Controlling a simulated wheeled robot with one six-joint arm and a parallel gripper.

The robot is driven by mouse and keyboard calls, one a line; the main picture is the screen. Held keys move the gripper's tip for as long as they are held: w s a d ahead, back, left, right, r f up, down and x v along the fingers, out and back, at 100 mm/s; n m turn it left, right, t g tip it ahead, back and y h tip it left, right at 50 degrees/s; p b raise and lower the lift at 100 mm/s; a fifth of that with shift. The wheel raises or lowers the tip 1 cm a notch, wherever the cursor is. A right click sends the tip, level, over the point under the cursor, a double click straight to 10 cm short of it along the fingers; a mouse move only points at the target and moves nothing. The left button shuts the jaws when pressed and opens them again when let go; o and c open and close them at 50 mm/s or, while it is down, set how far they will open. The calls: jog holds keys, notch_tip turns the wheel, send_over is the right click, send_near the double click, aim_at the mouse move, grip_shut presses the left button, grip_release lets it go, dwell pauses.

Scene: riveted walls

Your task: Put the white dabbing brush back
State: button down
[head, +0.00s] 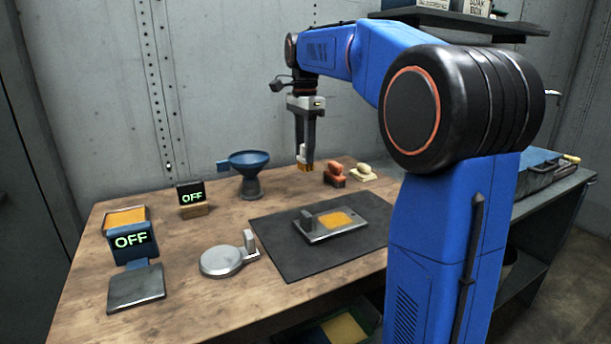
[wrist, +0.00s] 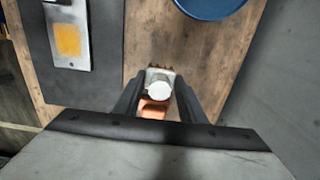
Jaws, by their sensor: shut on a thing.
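My gripper (head: 306,150) is above the back of the wooden table, pointing down, shut on the white dabbing brush (head: 302,158). In the wrist view the brush's round white top (wrist: 159,91) shows between the two fingers, with brown bristles beyond it. In the head view its orange-brown bristle end hangs just below the fingers. I cannot tell whether it touches the table. A red-brown brush-like piece (head: 334,175) stands right of it, and a cream one (head: 362,173) farther right. An orange-brown piece (wrist: 153,107) shows beneath the fingers in the wrist view.
A blue funnel (head: 249,162) on a dark stand is left of my gripper. A dark mat (head: 285,258) bears a metal plate (head: 348,230) with an orange patch. Two "OFF" displays and a round metal plate (head: 221,261) stand left. The riveted wall (head: 230,80) is close behind.

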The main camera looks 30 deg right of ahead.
aim_at(305, 169)
jog(key=shift+f, duration=3.15)
jog(key=c, duration=1.1)
grip_release()
jog(key=shift+f, duration=0.1)
notch_tip(305, 169, up, 12)
jog(key=shift+r, duration=0.15)
jog(key=shift+s, duration=0.1)
